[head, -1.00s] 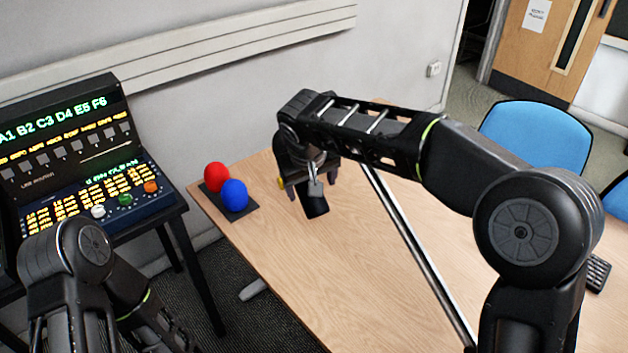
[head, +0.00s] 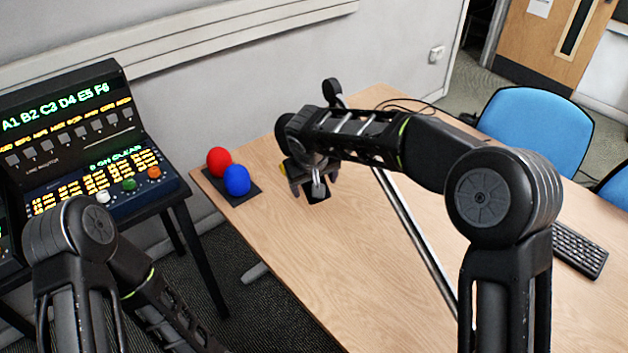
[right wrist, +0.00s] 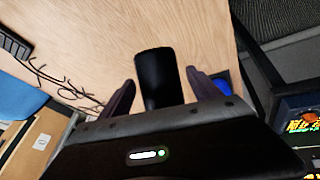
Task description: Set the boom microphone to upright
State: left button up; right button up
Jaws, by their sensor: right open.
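The boom microphone shows as a silver pole (head: 412,232) slanting across the table behind my right arm. A black end (head: 332,92) rises above my arm in line with the pole; the part between is hidden. My right gripper (head: 312,190) points down over the table's left part. In the right wrist view it is open (right wrist: 160,95), with a dark cylinder (right wrist: 157,75) between its spread fingers and gaps at both sides. I cannot tell whether that cylinder belongs to the microphone. My left arm is at lower left, its gripper out of view.
A red ball (head: 219,161) and a blue ball (head: 237,180) sit on a dark base (head: 248,194) at the table's (head: 290,265) left edge. A control console (head: 85,150) stands left. A keyboard (head: 580,249) lies right, blue chairs (head: 535,130) behind. A thin cable (head: 405,101) lies at the back.

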jog(key=shift+w+f, duration=0.1)
jog(key=shift+f, duration=0.15)
grip_shut()
dwell(0.7)
